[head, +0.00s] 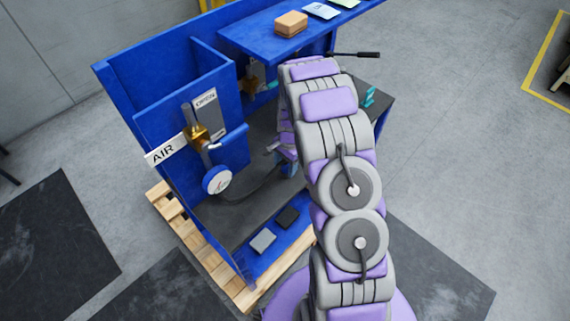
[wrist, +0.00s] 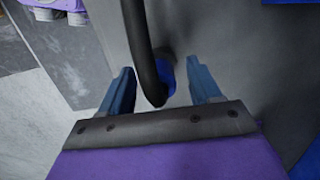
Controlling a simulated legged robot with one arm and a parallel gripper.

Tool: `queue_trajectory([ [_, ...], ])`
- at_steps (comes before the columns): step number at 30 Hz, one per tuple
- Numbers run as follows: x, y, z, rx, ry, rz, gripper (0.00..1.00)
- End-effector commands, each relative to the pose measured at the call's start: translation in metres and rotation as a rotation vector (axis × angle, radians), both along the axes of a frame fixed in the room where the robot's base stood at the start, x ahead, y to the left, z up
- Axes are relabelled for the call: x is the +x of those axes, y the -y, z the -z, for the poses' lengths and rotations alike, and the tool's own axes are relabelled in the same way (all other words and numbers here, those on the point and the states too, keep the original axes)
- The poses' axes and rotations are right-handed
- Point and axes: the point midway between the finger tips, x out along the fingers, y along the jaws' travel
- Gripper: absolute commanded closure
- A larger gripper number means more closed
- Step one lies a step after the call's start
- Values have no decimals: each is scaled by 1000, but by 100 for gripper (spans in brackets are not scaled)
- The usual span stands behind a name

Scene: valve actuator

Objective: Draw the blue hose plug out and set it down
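The blue plug (wrist: 166,72) shows in the wrist view below a thick black hose (wrist: 138,40) that partly covers it. My gripper (wrist: 161,82) has its two blue fingers spread on either side of the plug and hose. Grey surface shows between the plug and each finger, so the gripper is open and I see no grip. In the head view my gripper (head: 275,149) is low over the dark bench top, and the dark hose (head: 250,187) curves from near the round gauge towards it. My arm hides much of that spot, and I cannot make out the plug there.
The blue bench (head: 168,128) has a brass valve (head: 197,134), an AIR sign (head: 164,152) and a white-faced gauge (head: 217,180) at left. A tan block (head: 291,24) lies on the upper shelf. Grey and black pads lie at the front edge.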

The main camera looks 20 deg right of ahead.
Motion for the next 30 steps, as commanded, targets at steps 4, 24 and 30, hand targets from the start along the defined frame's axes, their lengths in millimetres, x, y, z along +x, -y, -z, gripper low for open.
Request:
queue_trajectory([
  [4,0,0,0,0,0,0,36],
  [24,7,14,-99,-3,6,1,36],
  [30,9,18,-138,-1,2,1,36],
])
